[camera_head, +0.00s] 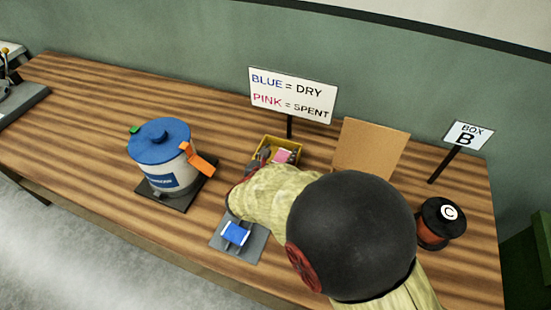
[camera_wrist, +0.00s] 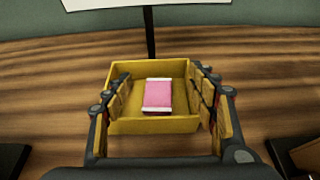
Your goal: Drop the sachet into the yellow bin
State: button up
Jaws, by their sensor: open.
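The pink sachet (camera_wrist: 158,96) with white ends shows inside the outline of the yellow bin (camera_wrist: 150,126) in the wrist view. In the head view the sachet (camera_head: 281,156) also shows in the bin (camera_head: 283,140). My gripper (camera_wrist: 162,84) is open over the bin, with a finger on each side of the sachet and a visible gap at both sides. I cannot tell whether the sachet rests on the bin floor. A blue sachet (camera_head: 236,233) lies on a grey plate (camera_head: 222,246) nearer the front edge. My arm hides part of the bin in the head view.
A sign (camera_head: 292,95) reading "BLUE = DRY, PINK = SPENT" stands behind the bin. A blue-lidded canister (camera_head: 160,160) stands at left. A cardboard box or panel (camera_head: 370,147), a "BOX B" sign (camera_head: 467,134) and a spool marked C (camera_head: 441,222) are at right.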

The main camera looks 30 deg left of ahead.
jog(key=v, duration=1)
